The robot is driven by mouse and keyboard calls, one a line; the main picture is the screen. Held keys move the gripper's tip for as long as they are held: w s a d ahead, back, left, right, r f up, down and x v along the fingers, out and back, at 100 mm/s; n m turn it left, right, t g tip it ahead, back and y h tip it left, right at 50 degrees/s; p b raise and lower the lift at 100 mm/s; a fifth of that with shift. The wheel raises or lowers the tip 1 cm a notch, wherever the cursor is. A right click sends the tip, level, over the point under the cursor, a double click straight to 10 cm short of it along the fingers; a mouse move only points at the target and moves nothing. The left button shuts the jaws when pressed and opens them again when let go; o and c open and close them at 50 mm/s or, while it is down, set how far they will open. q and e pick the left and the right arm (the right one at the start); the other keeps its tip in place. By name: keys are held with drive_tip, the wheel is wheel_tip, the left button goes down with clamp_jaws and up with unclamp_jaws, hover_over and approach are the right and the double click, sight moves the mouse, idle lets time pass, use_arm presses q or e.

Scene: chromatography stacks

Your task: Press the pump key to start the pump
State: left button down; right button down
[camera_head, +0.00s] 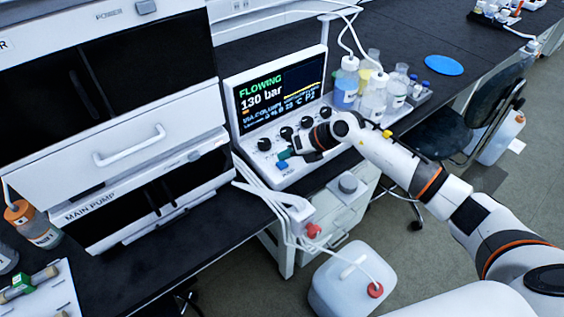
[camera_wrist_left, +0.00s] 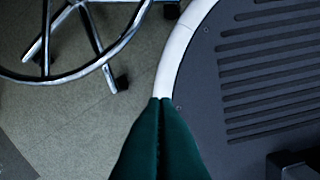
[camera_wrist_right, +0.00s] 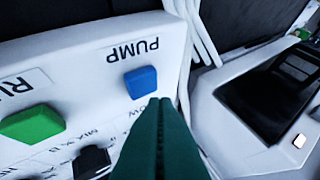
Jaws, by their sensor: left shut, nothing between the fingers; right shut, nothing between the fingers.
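The blue pump key (camera_wrist_right: 141,82) sits on the white sloped panel under the printed word PUMP, and it shows small in the head view (camera_head: 282,165). My right gripper (camera_head: 284,154) is shut and empty over the panel, close to this key. In the right wrist view its green fingertips (camera_wrist_right: 161,101) lie just beside the blue key; I cannot tell whether they touch it. The screen (camera_head: 279,93) above the panel reads FLOWING and 130 bar. My left gripper (camera_wrist_left: 161,101) is shut and empty above the floor, far from the key.
Black knobs (camera_head: 286,132) line the panel under the screen. Bottles (camera_head: 346,84) stand to its right. A white jug (camera_head: 350,282) with tubing stands below the bench edge.

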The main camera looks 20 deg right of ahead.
sight(287, 164)
drive_tip(key=shift+r+p, duration=2.1)
drive_tip(key=shift+r, duration=0.45)
drive_tip(key=shift+f, duration=0.1)
